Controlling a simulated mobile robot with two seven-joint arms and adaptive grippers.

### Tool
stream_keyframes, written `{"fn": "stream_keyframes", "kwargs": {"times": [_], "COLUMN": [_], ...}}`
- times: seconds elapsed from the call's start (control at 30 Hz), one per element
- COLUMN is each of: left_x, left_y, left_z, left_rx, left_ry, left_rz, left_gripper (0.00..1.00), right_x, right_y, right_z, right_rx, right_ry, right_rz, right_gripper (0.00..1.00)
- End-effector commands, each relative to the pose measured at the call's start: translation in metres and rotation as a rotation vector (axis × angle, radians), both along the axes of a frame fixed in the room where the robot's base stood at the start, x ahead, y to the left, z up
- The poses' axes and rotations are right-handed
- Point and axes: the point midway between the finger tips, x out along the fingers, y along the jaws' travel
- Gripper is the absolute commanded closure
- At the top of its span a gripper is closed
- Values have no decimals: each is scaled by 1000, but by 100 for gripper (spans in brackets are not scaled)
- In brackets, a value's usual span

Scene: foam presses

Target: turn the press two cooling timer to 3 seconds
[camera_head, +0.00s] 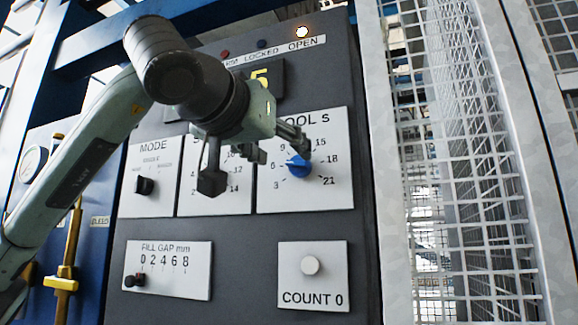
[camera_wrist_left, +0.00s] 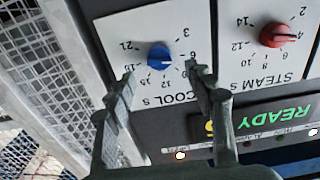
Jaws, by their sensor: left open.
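The COOL s timer has a blue knob (camera_head: 298,166) on a white plate (camera_head: 330,190) with a scale from 3 to 21. In the left wrist view the blue knob (camera_wrist_left: 160,57) appears upside down, and its white mark points near 6. My left gripper (camera_head: 283,149) is in front of the panel at the knob's upper left, partly covering the scale. In the wrist view my open left gripper (camera_wrist_left: 160,82) has one finger on either side of the knob, with gaps visible. Contact with the knob cannot be seen. No press number is readable.
A red STEAM s knob (camera_wrist_left: 273,34) is beside the COOL plate. The MODE switch (camera_head: 144,186), FILL GAP slider (camera_head: 134,280) and COUNT button (camera_head: 310,265) share the panel. A lamp at OPEN (camera_head: 302,32) glows. A white mesh guard (camera_head: 455,170) stands at right.

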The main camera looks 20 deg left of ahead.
Motion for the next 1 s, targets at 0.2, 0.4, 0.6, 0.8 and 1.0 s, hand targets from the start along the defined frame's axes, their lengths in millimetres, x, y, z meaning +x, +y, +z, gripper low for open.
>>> {"fn": "stream_keyframes", "kwargs": {"times": [0.2,0.4,0.6,0.8,1.0], "left_x": [37,61,67,66,66], "left_y": [-1,-2,-2,-2,-2], "left_z": [0,0,-1,-1,-1], "left_rx": [-1,0,1,1,0], "left_ry": [5,3,1,1,1], "left_rz": [0,-1,0,0,-1], "left_gripper": [47,47,47,52,76], "right_x": [-5,-5,1,0,-2], "right_y": [-6,-6,-4,-2,0], "right_z": [-13,-25,-28,-29,-29], "right_rx": [-4,-2,1,5,9], "right_ry": [17,22,17,18,21], "right_rz": [3,5,9,7,3], "right_gripper": [100,100,100,100,100]}}
